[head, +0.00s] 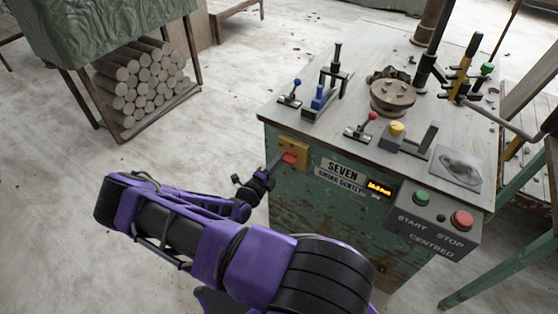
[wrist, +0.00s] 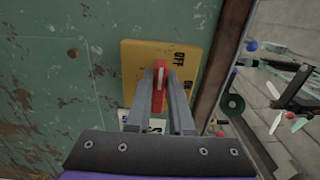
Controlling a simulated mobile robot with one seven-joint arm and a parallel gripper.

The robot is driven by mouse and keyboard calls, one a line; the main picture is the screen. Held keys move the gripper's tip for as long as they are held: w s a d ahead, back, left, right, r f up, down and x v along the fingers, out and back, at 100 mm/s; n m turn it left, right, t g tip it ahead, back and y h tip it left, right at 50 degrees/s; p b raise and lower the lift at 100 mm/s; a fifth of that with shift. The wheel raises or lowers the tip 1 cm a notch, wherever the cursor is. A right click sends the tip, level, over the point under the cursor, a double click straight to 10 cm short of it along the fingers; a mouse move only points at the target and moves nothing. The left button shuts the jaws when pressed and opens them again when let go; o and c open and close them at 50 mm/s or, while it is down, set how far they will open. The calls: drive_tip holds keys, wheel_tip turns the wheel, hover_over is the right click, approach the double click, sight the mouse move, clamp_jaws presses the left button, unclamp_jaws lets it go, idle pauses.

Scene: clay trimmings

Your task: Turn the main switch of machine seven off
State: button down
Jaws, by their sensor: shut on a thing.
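The machine labelled SEVEN (head: 341,176) stands at the right with a worn green front. Its main switch is a red handle (head: 290,157) on a yellow plate (head: 294,147) at the upper left of that front. In the wrist view the yellow plate (wrist: 137,58) bears the word OFF, and a second label at its right is partly hidden. My gripper (wrist: 161,82) is shut on the red handle (wrist: 160,76), one finger on each side. In the head view my gripper (head: 277,160) reaches the switch from the left.
The machine top carries several levers, a round chuck (head: 393,94) and a yellow knob (head: 397,129). A box with a green button (head: 421,196) and a red button (head: 461,220) juts from the front. A rack of clay logs (head: 140,80) stands at the left. Floor between is clear.

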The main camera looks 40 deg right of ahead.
idle(0.4)
drive_tip(key=c, duration=0.8)
unclamp_jaws()
drive_tip(key=v, duration=1.7)
drive_tip(key=shift+a, duration=0.2)
drive_tip(key=shift+s, duration=0.15)
